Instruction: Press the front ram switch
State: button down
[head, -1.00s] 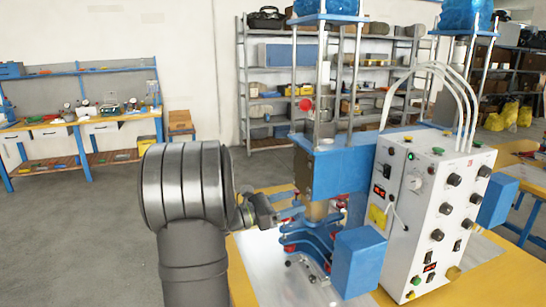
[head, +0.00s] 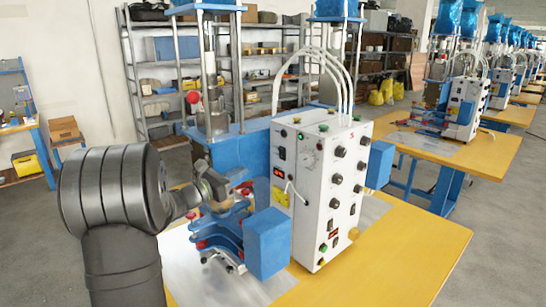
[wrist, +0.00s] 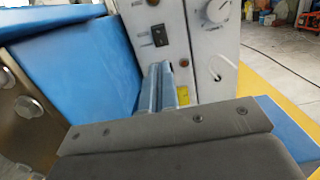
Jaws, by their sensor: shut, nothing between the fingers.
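The white control box (head: 322,190) of the welding press stands on the yellow table, with knobs, buttons and switches on its faces. In the wrist view, a black rocker switch (wrist: 159,35) sits on the box's nearer face (wrist: 165,15). In the head view, small dark switches (head: 336,224) show low on the right face. I cannot tell from labels which one is the front ram switch. My gripper (head: 218,186) is beside the blue press head, left of the box. In the wrist view, my gripper (wrist: 168,68) is shut and empty, its tips below the rocker switch and seemingly short of the box.
The blue press head (head: 245,152) and a blue block (head: 268,243) flank my gripper closely. Blue clamps with red knobs (head: 222,232) lie below it. White hoses (head: 335,68) arch above the box. The yellow table (head: 405,245) is clear at right.

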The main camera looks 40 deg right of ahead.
aim_at(281, 151)
jog(key=d, duration=0.4)
jog(key=d+r, duration=0.1)
jog(key=d, duration=0.8)
jog(key=shift+d+r, duration=0.25)
jog(key=shift+r, duration=0.05)
jog(key=shift+d, duration=0.2)
jog(key=shift+d+r, duration=0.2)
jog(key=shift+d, duration=0.05)
jog(key=shift+a, duration=0.1)
jog(key=a+r, duration=0.1)
jog(key=a, duration=1.3)
jog(key=shift+r, duration=0.35)
